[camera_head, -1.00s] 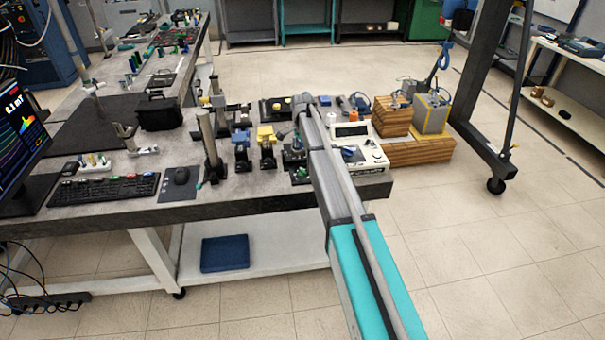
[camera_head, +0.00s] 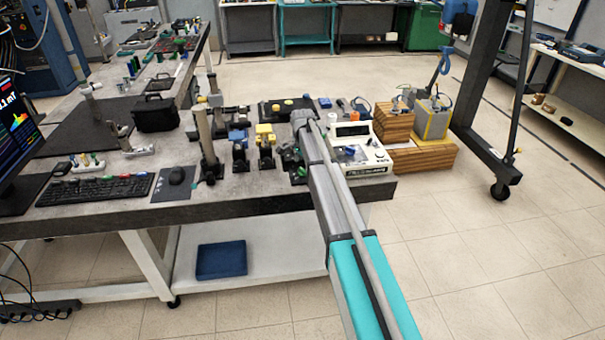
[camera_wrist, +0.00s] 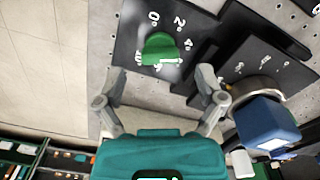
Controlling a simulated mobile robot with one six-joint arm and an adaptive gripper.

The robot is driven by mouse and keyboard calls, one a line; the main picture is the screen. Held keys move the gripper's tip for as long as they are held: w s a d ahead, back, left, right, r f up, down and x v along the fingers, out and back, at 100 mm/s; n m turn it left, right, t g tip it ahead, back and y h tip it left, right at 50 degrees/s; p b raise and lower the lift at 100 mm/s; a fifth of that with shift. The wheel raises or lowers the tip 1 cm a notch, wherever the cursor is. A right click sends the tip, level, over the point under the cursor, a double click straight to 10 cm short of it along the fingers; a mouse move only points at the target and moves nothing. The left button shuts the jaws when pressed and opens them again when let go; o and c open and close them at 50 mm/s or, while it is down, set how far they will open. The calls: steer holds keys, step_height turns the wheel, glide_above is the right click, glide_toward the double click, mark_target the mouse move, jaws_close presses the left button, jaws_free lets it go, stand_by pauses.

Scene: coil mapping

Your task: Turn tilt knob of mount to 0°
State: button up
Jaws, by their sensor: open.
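In the wrist view a green tilt knob (camera_wrist: 160,48) sits on a black mount plate (camera_wrist: 128,40) with white marks 0, 2 and 4. A pale mark shows at the knob's lower edge; the knob's exact setting is unclear. My gripper (camera_wrist: 160,100) is open, its two grey fingers spread apart below the knob in the picture, with nothing between them. I cannot tell how far the fingertips are from the knob in depth. In the head view my arm hides most of the gripper and mount at the bench's front right.
A second black mount with a blue block (camera_wrist: 265,122) stands close right of my gripper. In the head view, blue and yellow mounts (camera_head: 265,135) stand left of my arm, and a white instrument (camera_head: 360,150) stands right. The keyboard (camera_head: 100,190) lies farther left.

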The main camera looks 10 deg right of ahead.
mark_target(302, 172)
steer(key=shift+f+b, duration=0.8)
steer(key=shift+f, duration=0.3)
steer(key=c, duration=1.2)
steer(key=shift+o, duration=0.2)
